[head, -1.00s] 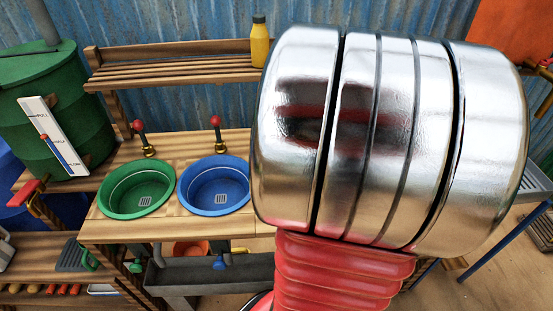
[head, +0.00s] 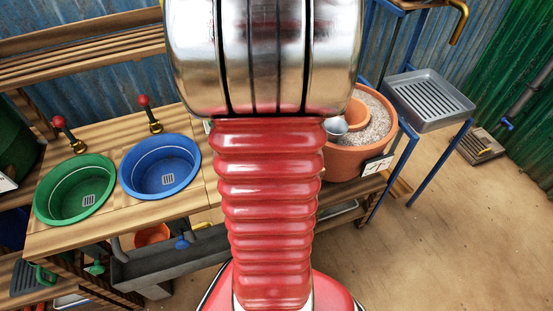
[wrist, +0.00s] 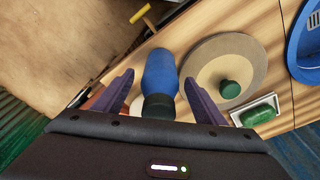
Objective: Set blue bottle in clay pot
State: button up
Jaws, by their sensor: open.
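In the wrist view the blue bottle (wrist: 160,72), with a dark cap toward me, is between the two purple fingers of my gripper (wrist: 159,78). The fingers are open, with a gap visible on each side of the bottle; I cannot tell its exact depth relative to them. In the head view my arm covers the bottle and gripper. A large clay pot (head: 345,165) full of grey gravel stands right of my arm. A smaller clay pot (head: 355,115) and a grey rounded thing (head: 335,125) are at its top, partly hidden by my arm.
A green basin (head: 75,190) and a blue basin (head: 160,165) are set in the wooden counter. A grey ribbed tray (head: 430,100) stands on blue legs at right. Near the bottle are a round tan disc (wrist: 212,95) with a green knob and a green block (wrist: 258,112).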

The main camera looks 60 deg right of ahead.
jog(key=shift+f, duration=0.3)
dwell(0.4)
jog(key=c, duration=1.5)
jog(key=shift+d+r, duration=0.1)
notch_tip(320, 180, up, 10)
jog(key=shift+f, duration=0.1)
